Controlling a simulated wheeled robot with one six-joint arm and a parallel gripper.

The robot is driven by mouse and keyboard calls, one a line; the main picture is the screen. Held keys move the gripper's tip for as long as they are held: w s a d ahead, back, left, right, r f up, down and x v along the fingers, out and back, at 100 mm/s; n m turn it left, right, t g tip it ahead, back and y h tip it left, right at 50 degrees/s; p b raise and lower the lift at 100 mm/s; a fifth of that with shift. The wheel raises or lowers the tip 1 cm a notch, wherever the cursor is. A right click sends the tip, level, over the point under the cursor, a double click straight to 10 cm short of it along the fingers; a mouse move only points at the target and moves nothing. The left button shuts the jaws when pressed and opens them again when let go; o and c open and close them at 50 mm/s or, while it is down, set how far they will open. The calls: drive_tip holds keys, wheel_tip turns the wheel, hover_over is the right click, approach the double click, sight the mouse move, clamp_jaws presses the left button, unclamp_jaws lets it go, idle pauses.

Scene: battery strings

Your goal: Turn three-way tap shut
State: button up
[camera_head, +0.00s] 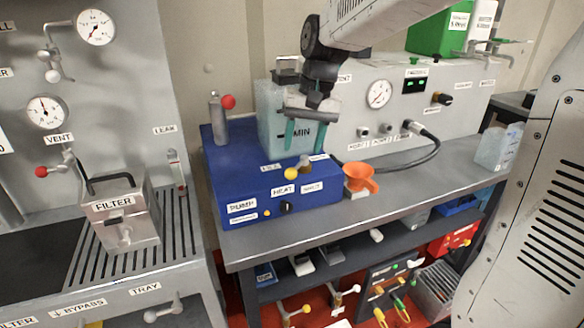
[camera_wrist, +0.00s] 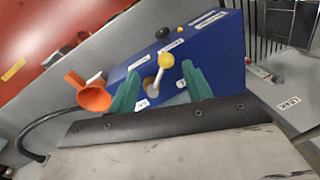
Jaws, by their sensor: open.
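The tap looks to be the metal lever with a yellow ball (camera_head: 291,173) on the blue box (camera_head: 228,180). In the wrist view the yellow ball (camera_wrist: 166,61) tops a short silver stem (camera_wrist: 155,85) rising from a round fitting on the box. Small white labels surround it, too blurred to read. My gripper (camera_head: 298,148) is above the box's front part, pointing down. In the wrist view my gripper (camera_wrist: 160,72) is open, its two green fingers on either side of the lever with gaps visible. I cannot tell whether either finger touches it.
A black knob (camera_head: 286,207) is on the box's front. An orange funnel (camera_head: 360,178) stands just right of the box. A translucent tank (camera_head: 262,120) and a red-ball handle (camera_head: 228,101) stand behind. A black hose (camera_head: 425,155) curves over the bench at right.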

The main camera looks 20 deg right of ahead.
sight(292, 169)
drive_tip(key=w+f, duration=0.1)
drive_tip(key=f, duration=0.2)
drive_tip(key=w+a+f, duration=0.1)
drive_tip(key=f, duration=0.1)
drive_tip(key=w+f, duration=0.1)
drive_tip(key=f, duration=0.2)
drive_tip(key=shift+a+f, duration=0.25)
drive_tip(key=shift+f, duration=0.05)
drive_tip(key=shift+s, duration=0.1)
clamp_jaws()
